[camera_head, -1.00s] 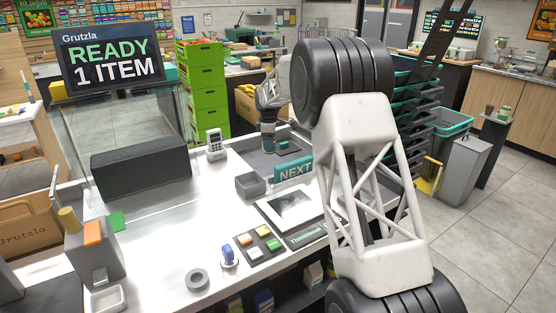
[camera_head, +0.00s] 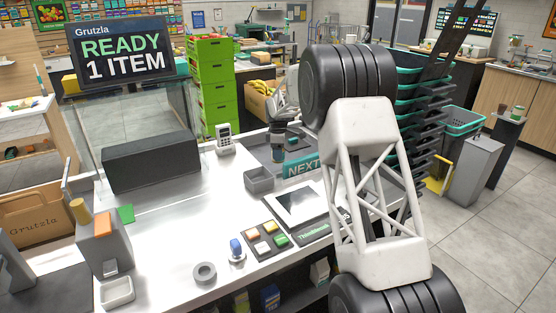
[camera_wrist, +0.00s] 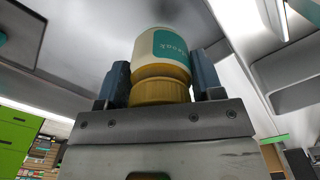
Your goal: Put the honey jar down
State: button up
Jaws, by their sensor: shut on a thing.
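The honey jar (camera_wrist: 161,58) shows in the wrist view, with a pale body, a teal and white label and a yellow-brown ribbed lid on the side toward my wrist. My gripper (camera_wrist: 161,80) is shut on it, one blue finger on each side. In the head view my gripper (camera_head: 277,153) points down over the grey tray area (camera_head: 255,145) at the far end of the counter. The jar cannot be made out there, and I cannot tell whether it touches a surface.
The teal NEXT sign (camera_head: 301,168) stands close to my gripper. A small grey bin (camera_head: 259,180), a card terminal (camera_head: 225,139) and a tablet (camera_head: 298,205) are nearby. The white counter (camera_head: 190,215) has bare room left of the bin. Green crates (camera_head: 214,85) stand behind.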

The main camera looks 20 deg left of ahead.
jog(key=shift+f, duration=1.85)
jog(key=shift+f, duration=0.15)
jog(key=o, duration=1.1)
jog(key=shift+o, duration=0.2)
notch_tip(320, 180, up, 12)
jog(key=shift+r, duration=0.15)
